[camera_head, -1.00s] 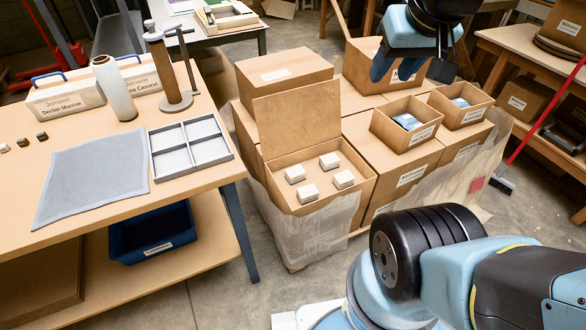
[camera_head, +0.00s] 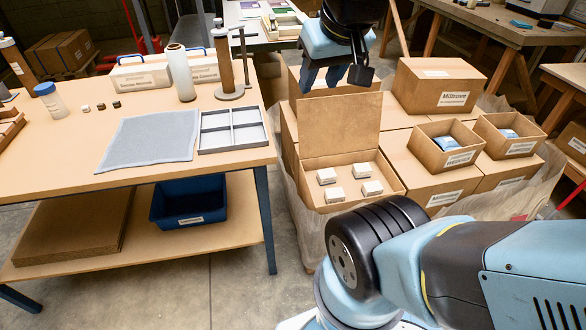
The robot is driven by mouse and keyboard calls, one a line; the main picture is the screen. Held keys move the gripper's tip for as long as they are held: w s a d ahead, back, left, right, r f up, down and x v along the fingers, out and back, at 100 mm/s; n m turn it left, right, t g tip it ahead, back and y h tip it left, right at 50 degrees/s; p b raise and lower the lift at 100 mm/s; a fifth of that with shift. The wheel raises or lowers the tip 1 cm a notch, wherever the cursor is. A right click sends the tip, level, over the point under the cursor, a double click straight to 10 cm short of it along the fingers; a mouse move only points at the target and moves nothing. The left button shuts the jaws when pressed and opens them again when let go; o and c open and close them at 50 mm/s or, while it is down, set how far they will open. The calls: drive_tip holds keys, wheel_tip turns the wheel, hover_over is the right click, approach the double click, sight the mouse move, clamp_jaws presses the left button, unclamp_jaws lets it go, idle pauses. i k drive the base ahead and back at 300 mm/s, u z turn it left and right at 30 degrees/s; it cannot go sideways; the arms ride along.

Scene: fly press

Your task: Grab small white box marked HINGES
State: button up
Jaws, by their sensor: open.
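Several small white boxes sit apart from each other in an open cardboard carton (camera_head: 312,194): back left (camera_head: 327,176), back right (camera_head: 361,170), front left (camera_head: 334,196) and front right (camera_head: 372,188). I cannot read any marking on them, so I cannot tell which one says HINGES. The carton's lid flap (camera_head: 338,126) stands upright behind them. My gripper (camera_head: 334,84) is open and empty, fingers pointing down, at the top of the view. In the picture it is above the lid flap and well above the small boxes.
Open cartons marked WEDGES (camera_head: 433,172) and another (camera_head: 522,148) stand to the right, with a closed carton (camera_head: 440,85) behind. The table at left holds a grey divided tray (camera_head: 232,146), a grey cloth (camera_head: 150,139) and a spindle stand (camera_head: 225,65). My arm covers the lower right.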

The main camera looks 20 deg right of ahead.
sight(325, 177)
drive_tip(key=z, duration=0.45)
drive_tip(key=i, duration=0.1)
drive_tip(key=u, duration=1.9)
drive_tip(key=k, duration=1.05)
drive_tip(key=z, duration=1.8)
drive_tip(key=i, duration=1.05)
